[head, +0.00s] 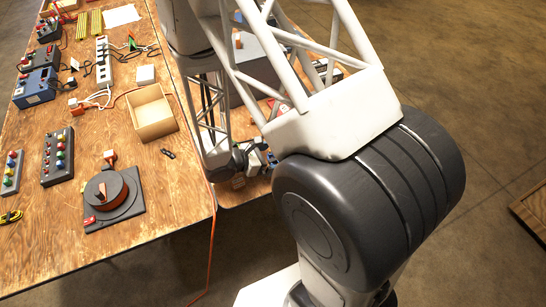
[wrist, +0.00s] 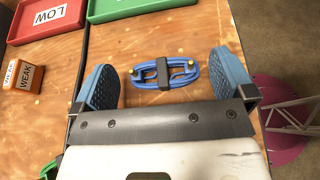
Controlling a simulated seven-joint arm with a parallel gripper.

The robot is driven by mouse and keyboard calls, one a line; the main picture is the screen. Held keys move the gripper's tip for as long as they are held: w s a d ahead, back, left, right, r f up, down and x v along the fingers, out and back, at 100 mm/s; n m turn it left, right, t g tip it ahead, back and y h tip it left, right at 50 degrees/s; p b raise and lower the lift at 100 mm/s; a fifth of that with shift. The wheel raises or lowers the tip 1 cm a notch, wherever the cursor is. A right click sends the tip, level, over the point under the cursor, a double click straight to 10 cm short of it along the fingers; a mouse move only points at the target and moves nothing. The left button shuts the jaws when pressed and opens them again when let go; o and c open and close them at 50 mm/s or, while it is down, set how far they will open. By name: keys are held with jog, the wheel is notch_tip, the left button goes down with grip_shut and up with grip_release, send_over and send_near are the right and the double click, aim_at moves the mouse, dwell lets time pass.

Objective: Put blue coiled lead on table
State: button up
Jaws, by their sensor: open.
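The blue coiled lead (wrist: 148,75) shows in the wrist view, lying flat on the wooden table (wrist: 130,42). It is an oval bundle with a dark band around its middle and small yellow tips. My gripper (wrist: 166,85) is open, with one blue textured fingertip pad to the left of the lead and one to the right. The lead lies between and slightly beyond the pads, and neither pad visibly touches it. In the head view my gripper (head: 252,160) is small and partly hidden by my arm near the table's front edge, and I cannot make out the lead there.
In the wrist view, a red tray marked LOW (wrist: 47,18) and a green tray (wrist: 125,8) lie beyond the lead. A block marked WEAK (wrist: 25,75) is at left. In the head view, an open wooden box (head: 152,112) and a dark rotary device (head: 111,197) stand on the left table.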

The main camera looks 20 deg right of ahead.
jog(key=shift+v, duration=5.05)
jog(key=shift+s+d+r+m, duration=0.15)
jog(key=shift+r+m, duration=0.15)
jog(key=shift+r, duration=0.2)
jog(key=s+d+r+m+t+y, duration=0.1)
jog(key=s+r+m+y, duration=0.3)
jog(key=r, duration=0.6)
jog(key=s+d+r+m+y, duration=0.1)
jog(key=s+r+m+y, duration=0.4)
jog(key=r, duration=0.5)
jog(key=s+d+r+m+t+y, duration=0.1)
jog(key=s+r+m+y, duration=0.3)
jog(key=s+r+m, duration=0.4)
jog(key=shift+r+m+t, duration=0.3)
jog(key=shift+r, duration=1.3)
